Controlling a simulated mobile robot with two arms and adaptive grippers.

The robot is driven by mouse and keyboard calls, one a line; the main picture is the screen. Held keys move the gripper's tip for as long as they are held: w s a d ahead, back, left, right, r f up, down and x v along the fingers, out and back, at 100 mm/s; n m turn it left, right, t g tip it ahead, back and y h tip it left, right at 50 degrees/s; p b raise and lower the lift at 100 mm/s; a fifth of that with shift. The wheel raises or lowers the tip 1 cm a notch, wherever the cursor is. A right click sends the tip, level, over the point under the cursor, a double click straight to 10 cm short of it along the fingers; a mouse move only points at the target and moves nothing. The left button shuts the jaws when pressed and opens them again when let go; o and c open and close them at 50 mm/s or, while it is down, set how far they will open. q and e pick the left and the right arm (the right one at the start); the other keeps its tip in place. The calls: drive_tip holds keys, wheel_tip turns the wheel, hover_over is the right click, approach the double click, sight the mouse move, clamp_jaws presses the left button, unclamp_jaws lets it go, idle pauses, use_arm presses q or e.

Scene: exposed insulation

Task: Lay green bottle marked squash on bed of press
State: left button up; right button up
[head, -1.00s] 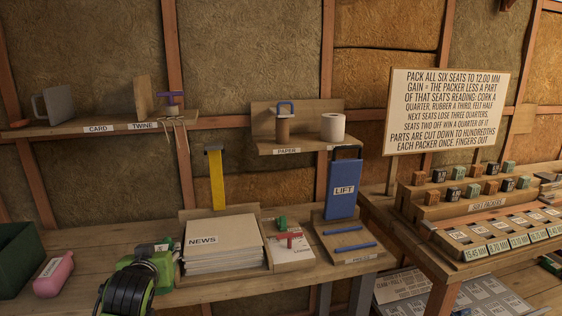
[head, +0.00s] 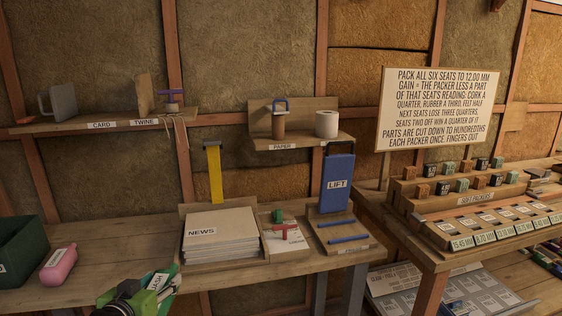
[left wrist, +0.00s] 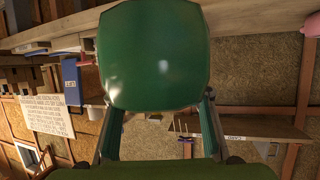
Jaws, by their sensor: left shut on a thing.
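My left gripper (head: 150,291) is at the bottom edge of the head view, left of centre, shut on the green bottle (head: 165,279). The bottle is tilted, with a pale label partly showing; the gripper hides part of it. In the left wrist view the green bottle (left wrist: 155,55) fills the top middle between the fingers. A wooden stand (head: 362,240) with two blue rods and a blue panel marked LIFT (head: 337,184) is to the right on the bench; its front label is too small to read surely. The bottle is apart from it. My right gripper is not in view.
A NEWS paper stack (head: 220,232) and a tray with green and red pieces (head: 285,236) lie between the bottle and the stand. A pink bottle (head: 58,266) and dark green bin (head: 22,250) are at left. Bare bench (head: 130,245) shows behind the gripper.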

use_arm(q)
drive_tip(key=s+d+r+m+g+h, duration=0.1)
drive_tip(key=s+d+m+g+h, duration=0.2)
drive_tip(key=s, duration=0.7)
drive_tip(key=s+d+r+m+g+h, duration=0.1)
drive_tip(key=s+d+m+g+h, duration=0.1)
drive_tip(key=s+d+m+h, duration=0.5)
drive_tip(key=s, duration=0.4)
drive_tip(key=shift+s+r+m+g, duration=0.25)
drive_tip(key=shift+m+g, duration=0.05)
drive_tip(key=shift+g, duration=0.1)
